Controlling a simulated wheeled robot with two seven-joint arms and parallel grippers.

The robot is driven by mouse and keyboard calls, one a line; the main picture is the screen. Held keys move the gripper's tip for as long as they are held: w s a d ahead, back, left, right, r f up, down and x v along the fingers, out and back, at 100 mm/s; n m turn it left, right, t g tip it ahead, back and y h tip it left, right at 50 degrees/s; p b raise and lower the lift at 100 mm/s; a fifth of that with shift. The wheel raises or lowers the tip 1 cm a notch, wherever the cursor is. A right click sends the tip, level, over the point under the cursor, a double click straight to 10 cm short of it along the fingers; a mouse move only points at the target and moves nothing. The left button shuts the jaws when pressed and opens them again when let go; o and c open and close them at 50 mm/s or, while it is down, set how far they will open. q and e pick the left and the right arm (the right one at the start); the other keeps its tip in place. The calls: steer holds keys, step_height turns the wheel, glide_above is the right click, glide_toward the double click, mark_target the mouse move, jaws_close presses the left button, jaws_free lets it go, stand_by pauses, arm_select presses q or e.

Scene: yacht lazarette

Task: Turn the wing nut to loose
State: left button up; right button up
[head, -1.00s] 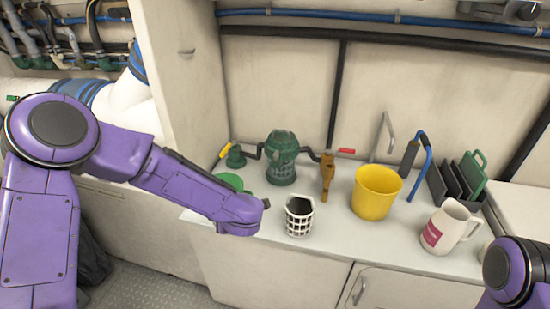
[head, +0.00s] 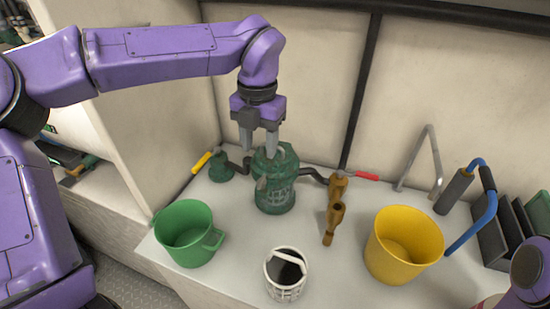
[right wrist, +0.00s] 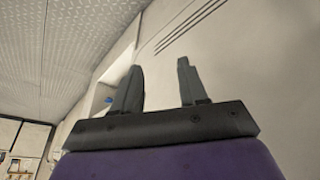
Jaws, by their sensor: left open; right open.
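The green strainer (head: 276,192) stands upright on the white counter, with pipes on both sides. My left gripper (head: 259,148) points down just over its lid, fingers apart, one finger reaching the left of the top and the other in front of it. I cannot make out the wing nut itself; it is hidden or too small to tell at the lid, and I cannot tell whether the fingers touch it. My right gripper (right wrist: 160,68) is open and empty in the right wrist view, facing a pale wall and ceiling.
A green bucket (head: 184,240) stands left of the strainer and a white basket (head: 286,281) in front. A bronze valve (head: 334,218) with a red handle (head: 366,176), a yellow bucket (head: 398,257) and a blue-handled pump (head: 487,220) are to the right. A yellow handle (head: 201,163) is at left.

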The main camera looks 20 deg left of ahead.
mark_target(261, 179)
arm_select(q)
step_height(261, 179, down, 10)
steer(key=shift+s+d+r+b, duration=0.1)
steer(key=shift+s+r+b, duration=0.05)
steer(key=shift+b, duration=0.25)
jaws_close()
steer(key=m+p, duration=0.1)
steer(key=p, duration=0.2)
steer(key=shift+r, duration=0.3)
steer(key=shift+f+m, duration=0.2)
steer(key=shift+m, duration=0.1)
steer(key=shift+f, duration=0.1)
jaws_free()
